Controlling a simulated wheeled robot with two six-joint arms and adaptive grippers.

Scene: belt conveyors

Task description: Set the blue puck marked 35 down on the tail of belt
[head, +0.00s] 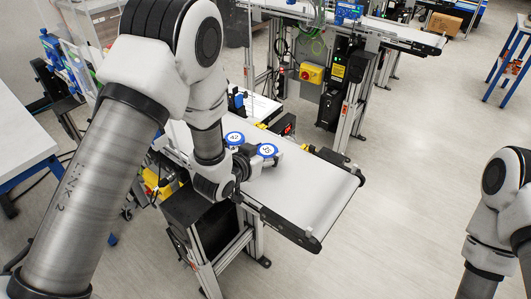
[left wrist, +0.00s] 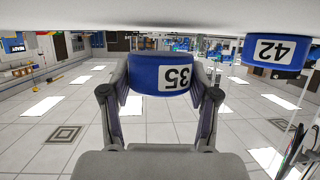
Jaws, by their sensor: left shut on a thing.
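The blue puck marked 35 (head: 267,150) has a white top label and is between the fingers of my left gripper (head: 261,160), which is shut on it. In the left wrist view, which looks upside down, the puck's side with its 35 label (left wrist: 165,76) shows between both fingers (left wrist: 161,95). A gap shows there between the puck and the white belt surface, so it seems held a little above it. The white belt (head: 318,188) runs towards the lower right and is clear up to its end roller. My right gripper is out of view.
A blue puck marked 42 (head: 234,138) stands on the belt, left of and apart from puck 35; it also shows in the left wrist view (left wrist: 274,51). Another conveyor (head: 405,37) stands behind. A white table (head: 22,128) is at the left. Open floor lies at the right.

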